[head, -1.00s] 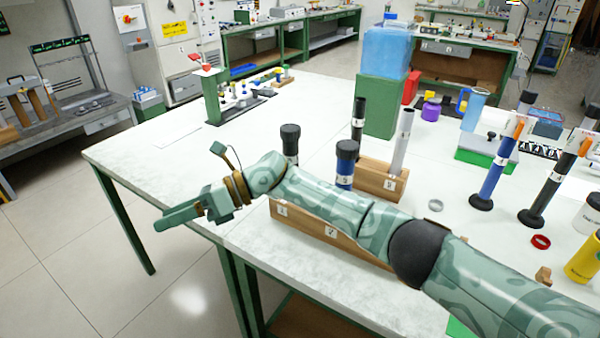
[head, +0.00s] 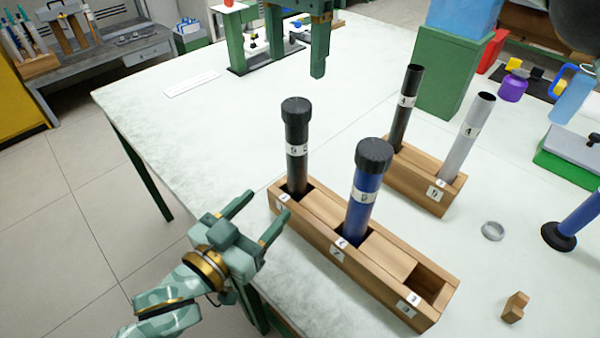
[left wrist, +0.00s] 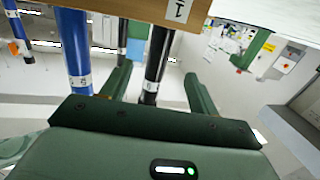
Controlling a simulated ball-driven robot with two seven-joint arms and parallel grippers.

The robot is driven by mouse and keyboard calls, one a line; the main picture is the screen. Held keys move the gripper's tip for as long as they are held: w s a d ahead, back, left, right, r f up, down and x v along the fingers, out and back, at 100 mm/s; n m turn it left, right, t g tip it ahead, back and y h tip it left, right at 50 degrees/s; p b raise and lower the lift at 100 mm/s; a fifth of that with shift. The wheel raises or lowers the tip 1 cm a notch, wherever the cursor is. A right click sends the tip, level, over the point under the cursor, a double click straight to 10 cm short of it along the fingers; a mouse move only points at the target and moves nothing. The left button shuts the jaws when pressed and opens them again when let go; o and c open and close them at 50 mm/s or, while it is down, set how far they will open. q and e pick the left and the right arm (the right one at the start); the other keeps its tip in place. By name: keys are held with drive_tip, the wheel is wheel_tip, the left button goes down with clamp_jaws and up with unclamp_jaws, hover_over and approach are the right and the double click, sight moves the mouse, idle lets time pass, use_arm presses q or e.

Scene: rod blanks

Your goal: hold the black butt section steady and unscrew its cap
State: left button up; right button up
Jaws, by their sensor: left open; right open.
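The black butt section (head: 296,170) stands upright in the first slot of a wooden rack (head: 330,232), with a dark ribbed cap (head: 296,109) on top. My left gripper (head: 265,206) is open and empty at the rack's near left, its fingers pointing toward the black section but short of it. In the left wrist view the black section (left wrist: 157,62) shows between the open fingers (left wrist: 158,85); its cap cannot be made out there. My right gripper (head: 318,72) is open, pointing down above the table behind the black section, apart from the cap.
A blue capped section (head: 362,205) stands in the rack's middle slot; the right-hand slot is empty. A smaller rack (head: 432,205) holds a black and a grey tube. A grey ring (head: 492,231) lies to the right.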

sight(303, 168)
use_arm(q)
drive_tip(key=x, duration=1.3)
drive_tip(key=shift+w, duration=0.1)
